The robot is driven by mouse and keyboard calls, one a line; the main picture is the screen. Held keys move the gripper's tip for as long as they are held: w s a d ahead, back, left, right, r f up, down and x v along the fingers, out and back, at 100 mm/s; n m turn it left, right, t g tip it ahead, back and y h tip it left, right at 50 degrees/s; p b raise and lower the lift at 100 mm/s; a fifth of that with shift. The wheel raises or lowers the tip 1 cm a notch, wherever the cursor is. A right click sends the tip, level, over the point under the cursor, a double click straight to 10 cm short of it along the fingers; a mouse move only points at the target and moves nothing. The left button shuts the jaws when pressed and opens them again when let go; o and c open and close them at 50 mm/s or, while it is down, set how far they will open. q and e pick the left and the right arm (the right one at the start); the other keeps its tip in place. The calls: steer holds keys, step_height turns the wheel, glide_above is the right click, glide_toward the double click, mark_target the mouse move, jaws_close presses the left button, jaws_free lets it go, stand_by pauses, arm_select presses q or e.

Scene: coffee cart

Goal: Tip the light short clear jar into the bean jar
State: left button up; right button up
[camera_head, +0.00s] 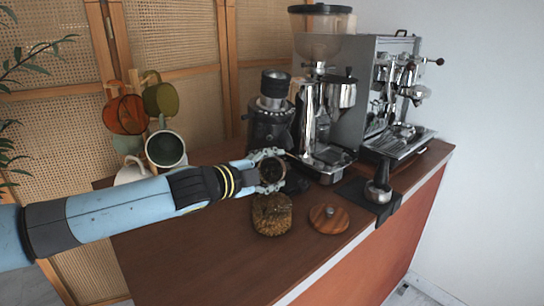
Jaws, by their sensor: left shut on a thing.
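My left gripper (268,160) is shut on the short clear jar (272,173), with the arm reaching in from the left. The jar is tilted, with its round end facing the camera and something dark showing inside. It is held above the bean jar (272,215), a round clear jar of brown beans standing open on the wooden counter. A small gap seems to lie between the two jars. I cannot tell whether anything is falling from the held jar. My right gripper is not in view.
A round wooden lid (328,219) with a knob lies right of the bean jar. A portafilter (378,190) rests on a dark mat. A grinder (322,100) and espresso machine (385,95) stand behind. Mugs (166,149) hang at the left. The front counter (200,255) is clear.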

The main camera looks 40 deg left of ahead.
arm_select(q)
steer(key=g+b, duration=0.1)
steer(key=f+b, duration=0.1)
steer(key=b, duration=0.1)
steer(key=shift+w+a+g, duration=0.1)
steer(key=shift+w+g, duration=0.1)
steer(key=shift+g, duration=0.2)
steer(key=n+g+h, duration=0.1)
steer(key=g, duration=0.2)
steer(key=shift+w+r, duration=0.1)
steer(key=shift+w, duration=0.05)
steer(key=w+g+p, duration=0.1)
steer(key=g, duration=0.1)
steer(key=w+a+r+n+g+h+p, duration=0.1)
steer(key=w+r+g+p, duration=0.1)
steer(key=g+p, duration=0.1)
steer(key=shift+w+a+n+g+h, duration=0.2)
steer(key=shift+w+n+g+h, duration=0.1)
steer(key=shift+w+h, duration=0.1)
steer(key=shift+w+a+f+g+h+p, duration=0.15)
steer(key=shift+g+h, duration=0.1)
steer(key=shift+g, duration=0.3)
steer(key=shift+w+a+f+g+h+p, duration=0.15)
steer(key=shift+g+h, duration=0.1)
steer(key=shift+g, duration=0.3)
